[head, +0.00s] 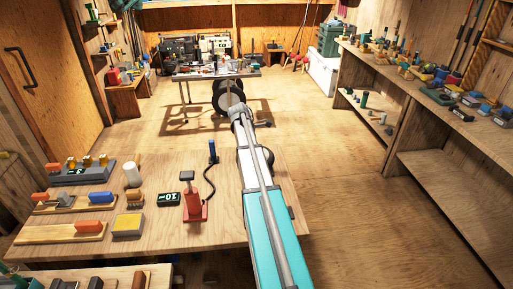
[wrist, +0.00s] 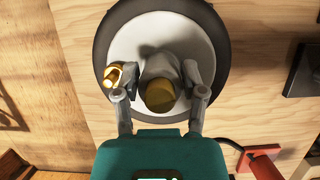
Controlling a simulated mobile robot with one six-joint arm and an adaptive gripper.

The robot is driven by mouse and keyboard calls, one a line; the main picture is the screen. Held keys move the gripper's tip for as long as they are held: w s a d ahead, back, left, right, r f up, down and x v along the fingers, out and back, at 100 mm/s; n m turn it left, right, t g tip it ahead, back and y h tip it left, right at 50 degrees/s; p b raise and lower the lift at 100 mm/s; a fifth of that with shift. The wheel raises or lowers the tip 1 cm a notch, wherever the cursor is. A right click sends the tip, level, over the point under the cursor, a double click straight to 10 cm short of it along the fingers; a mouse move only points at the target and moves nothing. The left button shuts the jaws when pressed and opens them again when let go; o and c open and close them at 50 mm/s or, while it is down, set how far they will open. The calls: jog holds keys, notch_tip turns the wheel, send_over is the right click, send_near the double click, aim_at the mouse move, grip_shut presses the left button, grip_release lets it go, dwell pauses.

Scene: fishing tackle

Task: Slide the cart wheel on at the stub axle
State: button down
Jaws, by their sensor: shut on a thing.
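The cart wheel (head: 218,98) has a dark tyre and a pale disc face; it also fills the upper part of the wrist view (wrist: 205,50). My gripper (head: 238,109) is shut on its grey central hub, with one finger on each side in the wrist view (wrist: 160,82). The hub shows a brass-coloured round end (wrist: 160,96). A small brass piece (wrist: 113,75) shows beside the left finger. In the head view the wheel is held in front of the cart-like table (head: 250,73) at the back. I cannot make out the stub axle.
The near wooden bench (head: 150,235) carries a red jack-like tool (head: 194,207), a white cylinder (head: 132,174) and several blocks on boards. Crowded shelving (head: 400,105) lines the right wall. A white chest (head: 322,75) stands at the back right. The middle floor is largely clear.

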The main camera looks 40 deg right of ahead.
jog(key=shift+f+b, duration=0.35)
jog(key=shift+f, duration=0.05)
jog(key=shift+c, duration=0.4)
grip_release()
jog(key=shift+r, duration=0.1)
jog(key=shift+r, duration=0.1)
notch_tip(320, 180, up, 11)
jog(key=p, duration=1.1)
jog(key=shift+r, duration=0.1)
dwell(0.9)
